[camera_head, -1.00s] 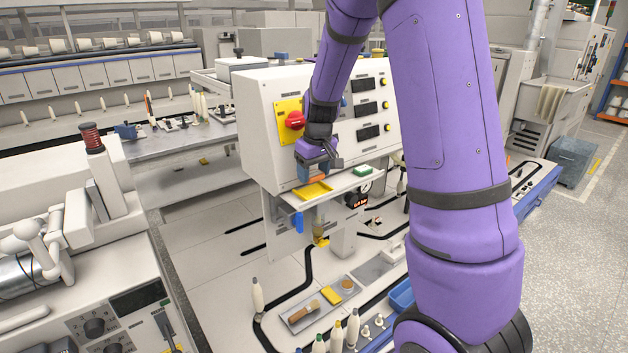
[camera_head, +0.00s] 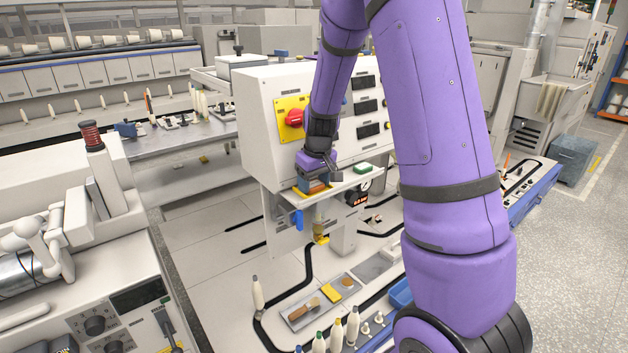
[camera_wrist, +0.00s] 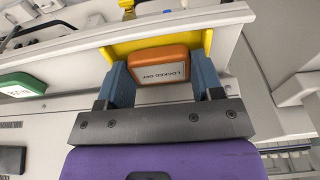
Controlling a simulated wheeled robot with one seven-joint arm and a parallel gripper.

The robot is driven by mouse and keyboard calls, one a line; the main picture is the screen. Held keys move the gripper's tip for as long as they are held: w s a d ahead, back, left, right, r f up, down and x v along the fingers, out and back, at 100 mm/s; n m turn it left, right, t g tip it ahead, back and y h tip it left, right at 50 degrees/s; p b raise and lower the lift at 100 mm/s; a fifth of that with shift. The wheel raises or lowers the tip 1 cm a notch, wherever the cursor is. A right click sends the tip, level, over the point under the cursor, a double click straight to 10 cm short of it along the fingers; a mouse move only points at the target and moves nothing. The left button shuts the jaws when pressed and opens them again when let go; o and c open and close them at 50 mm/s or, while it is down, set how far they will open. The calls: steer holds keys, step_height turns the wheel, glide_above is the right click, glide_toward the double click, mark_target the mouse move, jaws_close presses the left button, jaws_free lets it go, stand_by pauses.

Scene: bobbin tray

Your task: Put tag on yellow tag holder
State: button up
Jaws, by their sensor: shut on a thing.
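An orange tag (camera_wrist: 160,66) with a pale label reading "LOCKED OFF" is between the two blue-grey fingers of my gripper (camera_wrist: 166,82) in the wrist view. The yellow tag holder (camera_wrist: 206,44) lies right behind and around the tag, with its rim showing on both sides. In the head view my gripper (camera_head: 313,190) points down at the yellow tag holder (camera_head: 299,194) on the white shelf, and the tag shows as a small orange strip (camera_head: 319,185). The gripper is shut on the tag. I cannot tell whether the tag touches the holder's floor.
The white panel with a red knob (camera_head: 294,118) stands close behind my gripper. A tray with a brush (camera_head: 305,308) lies below.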

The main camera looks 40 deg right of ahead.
mark_target(318, 187)
steer(key=o, duration=0.8)
steer(key=shift+w+r, duration=0.15)
steer(key=shift+r, duration=0.2)
steer(key=shift+o, duration=0.5)
step_height(318, 187, up, 12)
steer(key=s, duration=0.2)
steer(key=shift+f, duration=0.25)
steer(key=s+a+r+t, duration=0.1)
steer(key=s+a+r, duration=0.35)
steer(key=s, duration=0.25)
steer(key=s+a+r+t, duration=0.1)
steer(key=s+a+r, duration=0.35)
steer(key=s, duration=0.25)
steer(key=s+a+t, duration=0.1)
steer(key=s+a, duration=0.3)
steer(key=s, duration=0.9)
steer(key=shift+r, duration=0.3)
